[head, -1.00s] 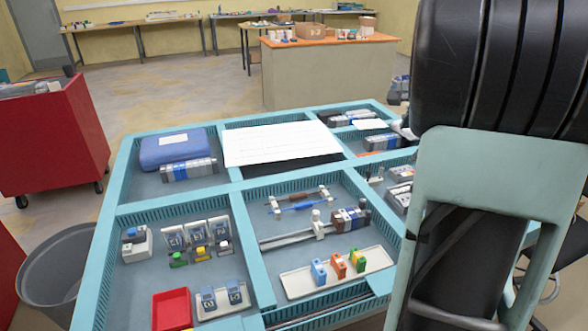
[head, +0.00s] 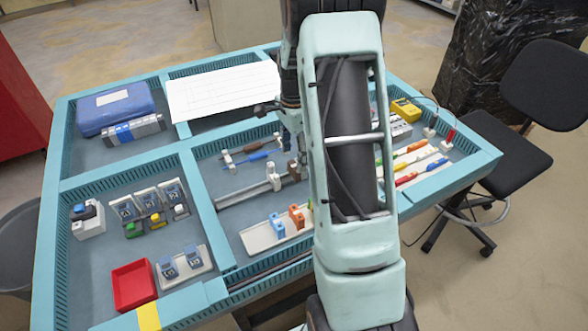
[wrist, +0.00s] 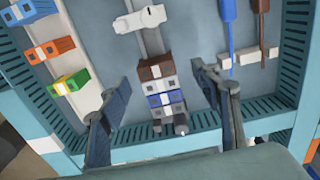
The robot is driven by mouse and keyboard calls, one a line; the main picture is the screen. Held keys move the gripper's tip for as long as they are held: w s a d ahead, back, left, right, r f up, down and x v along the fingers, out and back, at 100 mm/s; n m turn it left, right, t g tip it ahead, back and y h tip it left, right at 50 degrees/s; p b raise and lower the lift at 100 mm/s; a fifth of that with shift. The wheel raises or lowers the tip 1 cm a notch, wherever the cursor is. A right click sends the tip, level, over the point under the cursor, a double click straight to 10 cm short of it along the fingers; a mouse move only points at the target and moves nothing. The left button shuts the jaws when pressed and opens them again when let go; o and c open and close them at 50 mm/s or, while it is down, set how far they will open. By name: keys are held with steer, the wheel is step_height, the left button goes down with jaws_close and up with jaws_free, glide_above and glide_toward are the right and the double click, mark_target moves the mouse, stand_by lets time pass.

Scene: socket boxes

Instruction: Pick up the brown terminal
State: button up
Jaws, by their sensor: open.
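The brown terminal (wrist: 155,70) sits at the end of a short row on a rail, beside grey and blue terminals, in the wrist view. A small part of the brown terminal (head: 294,171) shows in the head view beside my arm. My gripper (wrist: 160,76) is open and empty, with one finger on each side of the row and a gap to it on both sides. Whether the fingertips are level with the terminal or above it I cannot tell. In the head view my arm hides most of the row and the gripper.
A white end stop (wrist: 140,20) stands farther along the rail. A white tray (head: 254,239) with orange, blue and green terminals lies beside it. Blue and brown screwdrivers (wrist: 228,35) lie on the other side. The ridged compartment wall (wrist: 268,122) is close to the right finger.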

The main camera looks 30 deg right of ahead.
mark_target(292, 166)
steer(key=f, duration=0.4)
steer(key=shift+s+a+f+p, duration=0.15)
steer(key=shift+s+a+p, duration=0.15)
steer(key=shift+a, duration=0.05)
steer(key=shift+f, duration=0.55)
steer(key=c, duration=1.2)
